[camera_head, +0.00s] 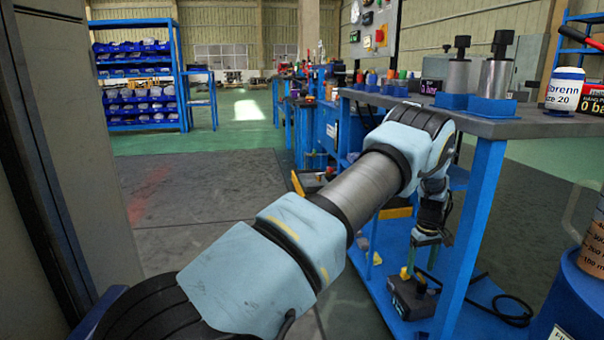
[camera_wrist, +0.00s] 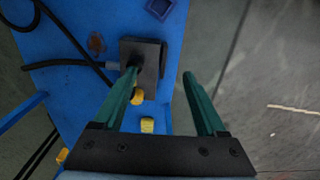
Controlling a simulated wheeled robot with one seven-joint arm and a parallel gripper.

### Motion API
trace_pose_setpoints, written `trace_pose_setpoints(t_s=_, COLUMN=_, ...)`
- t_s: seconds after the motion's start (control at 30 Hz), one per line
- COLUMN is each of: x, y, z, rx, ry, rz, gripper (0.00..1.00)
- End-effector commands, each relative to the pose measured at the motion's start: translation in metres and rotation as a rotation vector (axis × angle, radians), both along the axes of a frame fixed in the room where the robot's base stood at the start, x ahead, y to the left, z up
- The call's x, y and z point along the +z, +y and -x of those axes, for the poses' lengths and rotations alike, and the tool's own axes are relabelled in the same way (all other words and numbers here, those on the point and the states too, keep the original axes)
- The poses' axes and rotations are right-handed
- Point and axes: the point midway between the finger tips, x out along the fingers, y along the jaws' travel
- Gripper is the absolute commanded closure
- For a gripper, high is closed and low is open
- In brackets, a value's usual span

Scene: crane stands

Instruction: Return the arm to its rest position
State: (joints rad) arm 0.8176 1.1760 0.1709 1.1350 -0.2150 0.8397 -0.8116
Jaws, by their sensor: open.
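My arm reaches from the bottom left of the head view to the blue workbench and bends down beside its edge. My gripper (camera_head: 421,262) points down over the bench's blue lower shelf (camera_head: 385,262). In the wrist view my gripper (camera_wrist: 161,76) shows two green fingers spread apart with nothing held between them. A dark box (camera_head: 412,299) with a cable stands on the lower shelf below the fingers. In the wrist view this box (camera_wrist: 152,58) lies near the left fingertip; I cannot tell whether they touch.
The workbench's grey top (camera_head: 495,126) carries metal cylinders, small bottles and a white container (camera_head: 564,88). A blue drum (camera_head: 575,305) stands at the right. A shelf rack with blue bins (camera_head: 140,80) stands at the back left. The floor at left centre is clear.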

Motion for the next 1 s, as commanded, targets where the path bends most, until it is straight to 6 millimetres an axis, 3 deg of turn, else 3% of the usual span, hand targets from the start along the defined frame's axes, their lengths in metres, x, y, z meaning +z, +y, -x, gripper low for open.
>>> trace_pose_setpoints(t_s=0.37, x=0.055, y=0.074, z=-0.02, rx=-0.009, ry=-0.014, rz=0.015, gripper=0.26)
trace_pose_setpoints(t_s=0.57, x=0.103, y=0.149, z=-0.018, rx=-0.034, ry=-0.029, rz=0.028, gripper=0.26)
trace_pose_setpoints(t_s=0.77, x=0.16, y=0.25, z=0.017, rx=-0.094, ry=-0.059, rz=0.036, gripper=0.26)
trace_pose_setpoints(t_s=0.9, x=0.188, y=0.313, z=0.061, rx=-0.147, ry=-0.084, rz=0.033, gripper=0.26)
trace_pose_setpoints(t_s=1.0, x=0.202, y=0.347, z=0.095, rx=-0.186, ry=-0.1, rz=0.028, gripper=0.26)
